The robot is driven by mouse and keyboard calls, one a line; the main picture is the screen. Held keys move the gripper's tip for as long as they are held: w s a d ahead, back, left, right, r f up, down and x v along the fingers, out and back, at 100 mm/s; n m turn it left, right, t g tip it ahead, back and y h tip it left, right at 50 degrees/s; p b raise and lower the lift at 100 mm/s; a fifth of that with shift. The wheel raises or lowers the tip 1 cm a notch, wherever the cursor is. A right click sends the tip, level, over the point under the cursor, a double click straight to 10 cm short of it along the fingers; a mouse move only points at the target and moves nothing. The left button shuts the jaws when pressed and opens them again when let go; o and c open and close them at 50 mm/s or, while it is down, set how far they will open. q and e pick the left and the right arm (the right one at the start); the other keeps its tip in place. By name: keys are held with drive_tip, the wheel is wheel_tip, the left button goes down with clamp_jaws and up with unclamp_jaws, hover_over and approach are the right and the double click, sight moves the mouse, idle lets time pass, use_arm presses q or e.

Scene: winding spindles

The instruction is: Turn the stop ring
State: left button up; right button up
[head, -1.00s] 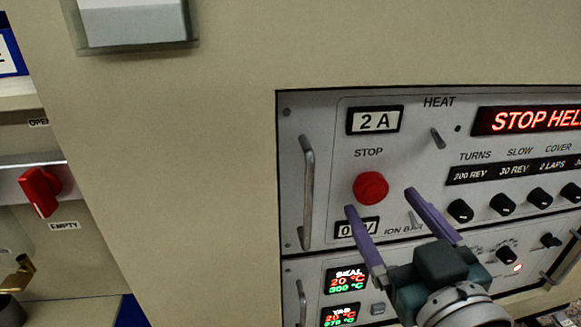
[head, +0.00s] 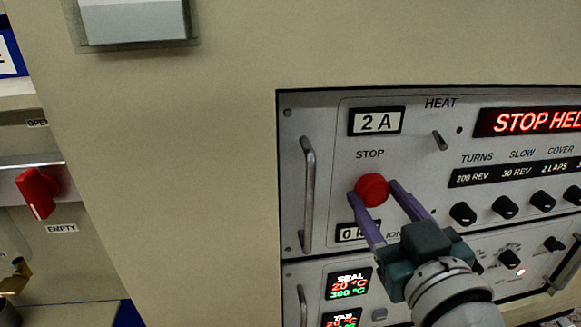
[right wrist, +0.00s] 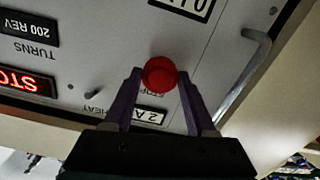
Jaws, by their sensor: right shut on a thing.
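The stop ring is a round red knob (head: 373,190) under the STOP label on the grey control panel. It also shows in the right wrist view (right wrist: 159,73), between the fingertips. My right gripper (head: 374,193) has its purple fingers on either side of the red knob and is shut on it. The right wrist view shows the same gripper (right wrist: 160,78) with one finger at each side of the knob. The display (head: 524,121) on the panel reads "STOP HEL", cut off by the picture edge. My left gripper is not in view.
A metal handle (head: 308,195) stands out left of the knob. A toggle switch (head: 439,141) and several black knobs (head: 463,213) are to the right. A red lever (head: 37,193) is at far left. The beige wall (head: 190,180) between is clear.

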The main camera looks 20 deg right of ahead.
drive_tip(key=c, duration=0.5)
drive_tip(key=shift+m, duration=0.4)
drive_tip(key=shift+m+p, duration=0.7)
drive_tip(key=shift+m, duration=0.3)
drive_tip(key=m, duration=0.2)
drive_tip(key=shift+m+p, duration=0.4)
drive_tip(key=m, duration=0.3)
drive_tip(key=shift+p, duration=0.3)
drive_tip(key=shift+m, duration=1.6)
